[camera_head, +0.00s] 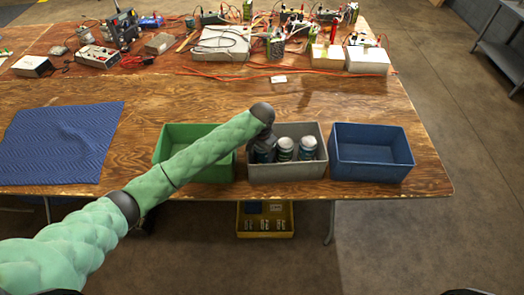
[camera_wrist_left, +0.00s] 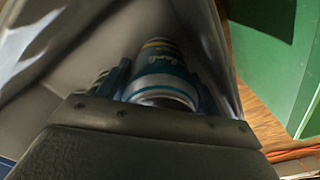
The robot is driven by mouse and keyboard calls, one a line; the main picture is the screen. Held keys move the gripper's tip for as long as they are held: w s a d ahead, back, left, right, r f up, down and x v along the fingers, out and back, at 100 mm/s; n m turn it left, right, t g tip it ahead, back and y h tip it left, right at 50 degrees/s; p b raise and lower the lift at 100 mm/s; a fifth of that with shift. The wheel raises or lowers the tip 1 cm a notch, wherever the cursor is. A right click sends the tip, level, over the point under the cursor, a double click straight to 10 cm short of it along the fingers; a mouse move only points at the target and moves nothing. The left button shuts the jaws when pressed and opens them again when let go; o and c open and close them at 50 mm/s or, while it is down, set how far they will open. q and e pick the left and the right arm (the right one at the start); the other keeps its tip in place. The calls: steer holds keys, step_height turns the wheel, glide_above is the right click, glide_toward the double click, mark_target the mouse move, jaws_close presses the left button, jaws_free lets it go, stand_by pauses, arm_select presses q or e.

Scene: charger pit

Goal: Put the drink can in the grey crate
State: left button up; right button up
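The grey crate (camera_head: 286,172) stands at the front edge of the wooden table, between a green and a blue crate. My left gripper (camera_head: 262,148) reaches down into its left side. In the left wrist view a teal and white drink can (camera_wrist_left: 163,78) sits between my left gripper's fingers (camera_wrist_left: 163,88), which lie close against both its sides. The can is inside the grey crate, whose pale walls also show there (camera_wrist_left: 205,35). Whether it rests on the crate floor is hidden. Two similar cans (camera_head: 285,150) (camera_head: 308,148) stand upright to its right. My right gripper is not in view.
The green crate (camera_head: 215,172) is close on the left, the blue crate (camera_head: 370,172) on the right. A blue quilted mat (camera_head: 62,145) lies at the left. Electronics and red cables crowd the back. A yellow bin (camera_head: 265,222) is below the table.

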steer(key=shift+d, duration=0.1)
arm_select(q)
steer(key=shift+r, duration=0.25)
step_height(320, 180, up, 11)
steer(key=b, duration=0.4)
steer(key=shift+f, duration=0.15)
steer(key=shift+r, duration=0.55)
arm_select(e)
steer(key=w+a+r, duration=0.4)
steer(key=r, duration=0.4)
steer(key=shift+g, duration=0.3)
arm_select(q)
steer(key=shift+f, duration=0.1)
